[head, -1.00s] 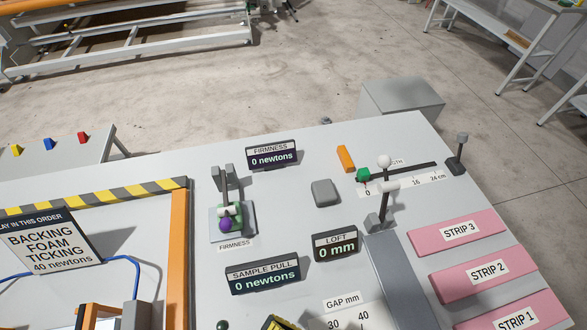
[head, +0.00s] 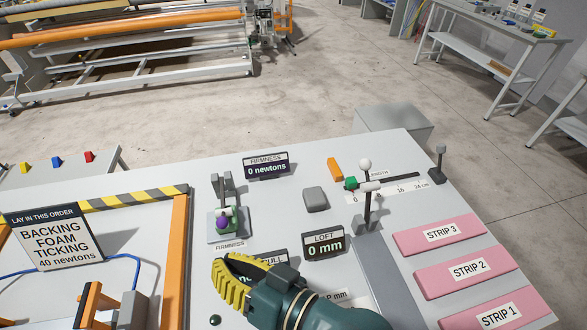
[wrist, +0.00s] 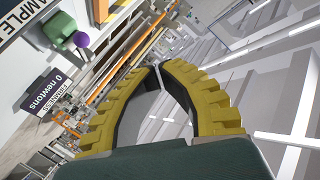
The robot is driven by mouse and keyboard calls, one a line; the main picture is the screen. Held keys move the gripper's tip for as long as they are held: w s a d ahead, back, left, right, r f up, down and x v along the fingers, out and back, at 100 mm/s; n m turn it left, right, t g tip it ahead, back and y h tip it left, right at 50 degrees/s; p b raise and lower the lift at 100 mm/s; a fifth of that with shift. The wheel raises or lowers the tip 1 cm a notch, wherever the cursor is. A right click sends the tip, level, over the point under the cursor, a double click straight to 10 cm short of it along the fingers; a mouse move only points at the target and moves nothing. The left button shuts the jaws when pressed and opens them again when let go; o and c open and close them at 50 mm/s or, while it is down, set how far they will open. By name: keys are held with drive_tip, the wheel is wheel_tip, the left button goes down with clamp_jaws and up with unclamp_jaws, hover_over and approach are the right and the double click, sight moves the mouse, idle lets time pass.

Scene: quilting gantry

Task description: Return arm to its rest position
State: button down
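My gripper (head: 222,266), with ribbed yellow fingers on a dark green body, is raised above the front middle of the grey table (head: 285,225) in the head view. In the wrist view, the curved fingertips (wrist: 159,68) come together and only an empty oval gap shows between the fingers. The gripper holds nothing. It partly hides the sample pull display (head: 272,257) and the gap scale (head: 335,295).
The firmness tester (head: 228,215) with its purple ball stands behind my gripper. The loft display (head: 324,243) is beside it. An upright post (head: 368,205) and pink strips (head: 440,235) are to the right. An order sign (head: 52,240) and orange frame (head: 174,240) are left.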

drive_tip(key=w+d+r+t+h, duration=0.2)
drive_tip(key=w+r+t, duration=0.1)
drive_tip(key=r, duration=0.2)
drive_tip(key=w+d+r+t+h, duration=0.2)
drive_tip(key=r+t, duration=0.1)
drive_tip(key=r, duration=0.3)
drive_tip(key=s+d+r+m+t+h+p, duration=0.1)
drive_tip(key=s+d+r+m+t+h, duration=0.15)
drive_tip(key=d+r+t+h, duration=0.35)
drive_tip(key=s+d+r+m+t+h, duration=0.2)
drive_tip(key=d+r+m+h, duration=0.15)
drive_tip(key=d+r, duration=0.4)
wheel_tip(320, 180, up, 33)
drive_tip(key=n+p, duration=0.1)
drive_tip(key=p, duration=3.3)
drive_tip(key=shift+w+r, duration=0.2)
drive_tip(key=shift+w, duration=0.15)
drive_tip(key=shift+a+f+h, duration=0.1)
drive_tip(key=shift+h, duration=0.15)
